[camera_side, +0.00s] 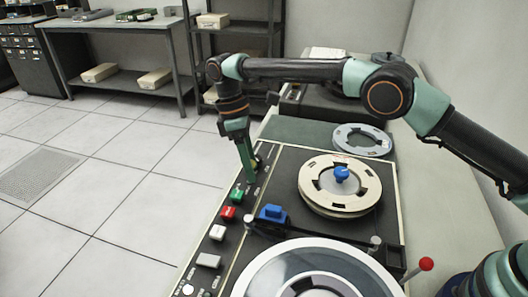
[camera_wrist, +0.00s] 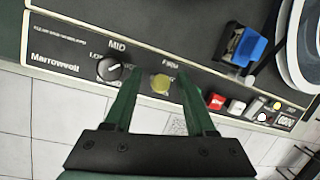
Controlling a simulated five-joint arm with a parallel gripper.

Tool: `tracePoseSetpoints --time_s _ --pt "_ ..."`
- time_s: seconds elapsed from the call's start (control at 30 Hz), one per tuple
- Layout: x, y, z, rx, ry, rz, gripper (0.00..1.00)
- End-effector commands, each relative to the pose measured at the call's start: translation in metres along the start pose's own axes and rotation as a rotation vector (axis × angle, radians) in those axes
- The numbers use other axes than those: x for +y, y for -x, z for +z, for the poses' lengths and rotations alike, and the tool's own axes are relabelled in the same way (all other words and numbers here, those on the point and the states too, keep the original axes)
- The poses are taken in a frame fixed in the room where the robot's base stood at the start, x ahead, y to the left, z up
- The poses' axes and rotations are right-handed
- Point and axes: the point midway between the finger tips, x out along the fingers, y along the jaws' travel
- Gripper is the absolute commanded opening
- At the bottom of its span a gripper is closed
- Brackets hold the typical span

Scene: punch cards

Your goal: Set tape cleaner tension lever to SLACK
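In the wrist view the dark panel carries the words MID and FIRM. A round dark knob (camera_wrist: 108,68) with a white pointer mark sits below MID, left of my fingers, with a partly covered label beside it. A yellow round cap (camera_wrist: 160,84) sits below FIRM. I cannot tell which of these, if either, is the tension lever; no SLACK label is readable. My gripper (camera_wrist: 160,73) is open, with the yellow cap showing between its fingers and nothing held. In the side view my gripper (camera_side: 248,181) points down at the panel's far left edge; its fingertips partly overlap there.
Green (camera_side: 237,195), red (camera_side: 228,213) and white (camera_side: 217,232) buttons line the panel. A blue block (camera_side: 272,213) rises beside them. Tape reels (camera_side: 312,199) cover the deck, and a red-ball lever (camera_side: 425,264) stands at the right. Open floor lies left.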

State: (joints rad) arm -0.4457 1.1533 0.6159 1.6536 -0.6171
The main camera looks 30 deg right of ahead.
Motion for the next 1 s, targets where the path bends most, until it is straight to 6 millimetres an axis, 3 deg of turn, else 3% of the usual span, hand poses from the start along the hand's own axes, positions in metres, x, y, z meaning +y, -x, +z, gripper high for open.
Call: tracePoseSetpoints --time_s 1.0 --pt "-0.003 -0.005 0.011 0.149 0.014 0.106 0.56"
